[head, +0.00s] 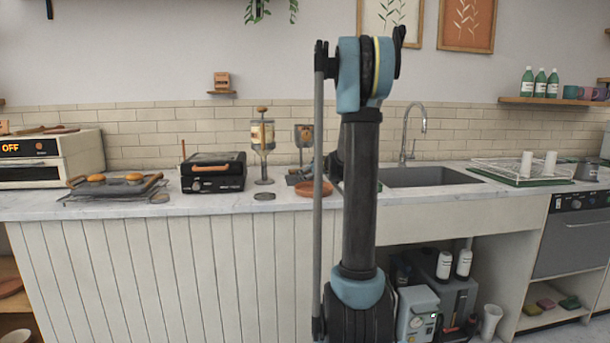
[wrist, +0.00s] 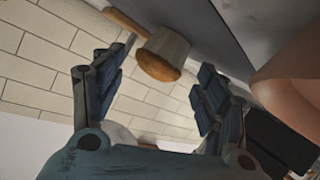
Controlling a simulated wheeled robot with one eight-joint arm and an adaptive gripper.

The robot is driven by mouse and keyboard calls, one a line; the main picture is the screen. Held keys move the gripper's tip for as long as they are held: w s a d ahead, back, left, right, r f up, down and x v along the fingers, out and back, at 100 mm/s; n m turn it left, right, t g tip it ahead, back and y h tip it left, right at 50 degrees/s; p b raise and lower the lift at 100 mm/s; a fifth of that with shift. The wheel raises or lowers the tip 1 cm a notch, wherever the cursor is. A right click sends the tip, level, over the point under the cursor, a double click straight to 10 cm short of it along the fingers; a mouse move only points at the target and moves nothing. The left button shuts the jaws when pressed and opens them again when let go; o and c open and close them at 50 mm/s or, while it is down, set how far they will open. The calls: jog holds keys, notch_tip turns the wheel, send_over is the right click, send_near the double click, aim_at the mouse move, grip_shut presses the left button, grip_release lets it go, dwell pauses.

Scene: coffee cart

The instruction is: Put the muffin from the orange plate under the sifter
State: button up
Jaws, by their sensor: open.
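In the head view an orange plate (head: 314,188) lies on the counter, partly hidden by my arm; no muffin shows on its visible part. My gripper is hidden behind my arm there. In the wrist view, tilted and nearly upside down, my gripper (wrist: 166,75) is open and empty. Beyond and between its fingertips is a pale cup-shaped thing with a rounded brown end (wrist: 160,66), looking like the muffin, though I cannot be sure. A brown bar (wrist: 125,22) shows beside it.
A glass dispenser (head: 262,135) stands left of the plate, with a black grill (head: 213,172) farther left. A tray (head: 115,187) with buns is at far left. The sink (head: 425,178) lies right of my arm. A large tan shape (wrist: 290,80) is close at the wrist view's right edge.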

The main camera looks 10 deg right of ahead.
jog(key=v, duration=0.9)
jog(key=shift+s+d, duration=0.1)
